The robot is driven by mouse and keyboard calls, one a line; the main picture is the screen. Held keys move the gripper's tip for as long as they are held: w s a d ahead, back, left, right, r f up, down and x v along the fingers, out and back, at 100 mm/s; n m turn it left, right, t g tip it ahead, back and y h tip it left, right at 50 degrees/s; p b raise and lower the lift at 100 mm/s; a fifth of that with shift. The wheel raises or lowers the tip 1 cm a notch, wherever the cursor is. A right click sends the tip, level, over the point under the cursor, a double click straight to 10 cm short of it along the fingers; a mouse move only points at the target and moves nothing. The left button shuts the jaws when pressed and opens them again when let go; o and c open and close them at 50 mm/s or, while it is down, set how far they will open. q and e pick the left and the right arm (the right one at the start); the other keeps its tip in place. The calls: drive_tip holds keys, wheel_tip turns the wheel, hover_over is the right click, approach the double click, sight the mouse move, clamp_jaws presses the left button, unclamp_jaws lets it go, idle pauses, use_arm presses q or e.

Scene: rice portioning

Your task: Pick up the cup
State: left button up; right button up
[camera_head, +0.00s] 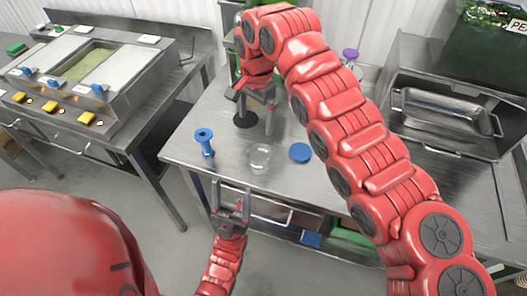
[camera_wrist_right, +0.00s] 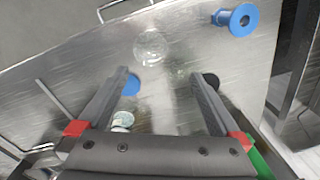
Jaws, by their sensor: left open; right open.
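A clear, see-through cup (camera_head: 260,157) stands on the steel table near its front edge. It also shows in the right wrist view (camera_wrist_right: 150,47), beyond my fingertips. My left gripper (camera_head: 231,188) is open and empty at the table's front edge, just left of and nearer than the cup, apart from it. My right gripper (camera_head: 256,124) is open above the table behind the cup. In the right wrist view its spread fingers (camera_wrist_right: 160,73) hold nothing.
A blue spool-shaped object (camera_head: 204,142) stands left of the cup and a blue disc (camera_head: 300,152) lies right of it. A black round object (camera_head: 245,119) is behind. A steel tray (camera_head: 445,108) sits at the right. A purple-topped container (camera_head: 350,55) is at the back.

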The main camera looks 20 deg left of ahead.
drive_tip(key=p, duration=0.3)
approach(260, 159)
drive_tip(key=s, duration=0.3)
drive_tip(key=shift+d+f+h, duration=0.1)
drive_tip(key=shift+f+h, duration=0.1)
drive_tip(key=shift+h, duration=0.1)
drive_tip(key=shift+w+f, duration=0.15)
drive_tip(key=shift+f, duration=0.15)
drive_tip(key=shift+f+p, duration=0.45)
drive_tip(key=shift+p, duration=0.1)
wheel_tip(260, 159, down, 4)
drive_tip(key=shift+w+p, duration=0.2)
drive_tip(key=shift+p, duration=0.85)
drive_tip(key=shift+f, duration=0.3)
drive_tip(key=shift+c, duration=0.3)
